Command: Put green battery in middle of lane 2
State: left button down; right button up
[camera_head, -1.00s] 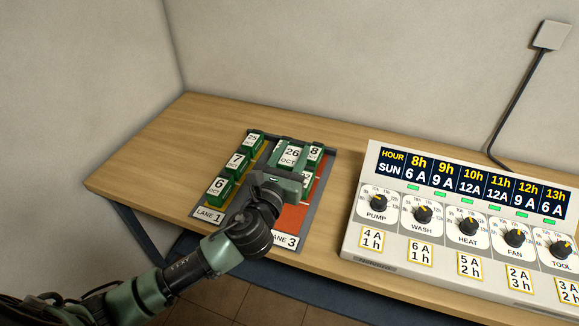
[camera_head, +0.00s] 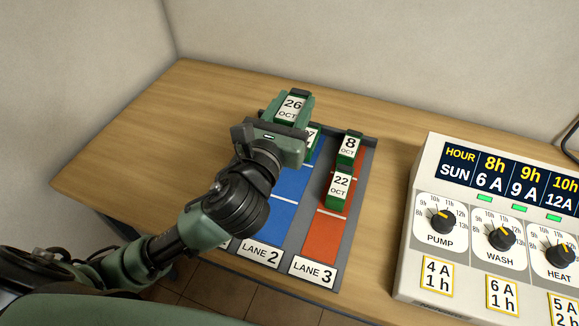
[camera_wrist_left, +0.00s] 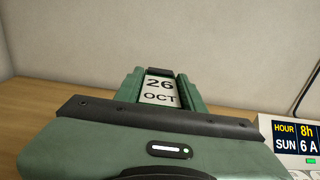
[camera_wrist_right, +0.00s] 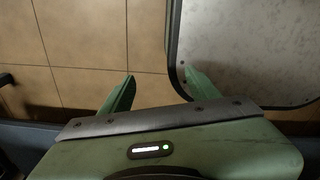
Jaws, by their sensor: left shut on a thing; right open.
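My left gripper (camera_head: 292,104) is shut on a green battery labelled 26 OCT (camera_head: 288,115), held above the back left of the lane rack. The label also shows in the left wrist view (camera_wrist_left: 159,91). Lane 2 is the blue strip (camera_head: 285,213); a green battery (camera_head: 313,136) stands at its back, partly hidden by the gripper. The visible blue in front of it is bare; my arm hides some of the left side. My right gripper (camera_wrist_right: 160,88) is open and empty over the floor, outside the head view.
Red lane 3 (camera_head: 322,238) holds battery 8 OCT (camera_head: 349,146) at the back and 22 OCT (camera_head: 339,184) in front of it. Lane 1 is hidden behind my arm. A control panel with dials (camera_head: 421,211) stands to the right. The table (camera_head: 135,140) is clear on the left.

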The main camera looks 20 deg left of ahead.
pick_arm(q)
notch_tip(320, 180, down, 14)
jog(key=b, duration=0.3)
jog(key=shift+s+r, duration=0.1)
jog(key=shift+r, duration=0.15)
notch_tip(320, 180, down, 3)
jog(key=shift+f+b, duration=0.2)
jog(key=shift+b, duration=0.6)
jog(key=shift+f, duration=0.4)
pick_arm(e)
notch_tip(320, 180, down, 5)
jog(key=shift+f, duration=0.1)
jog(key=shift+d, duration=0.1)
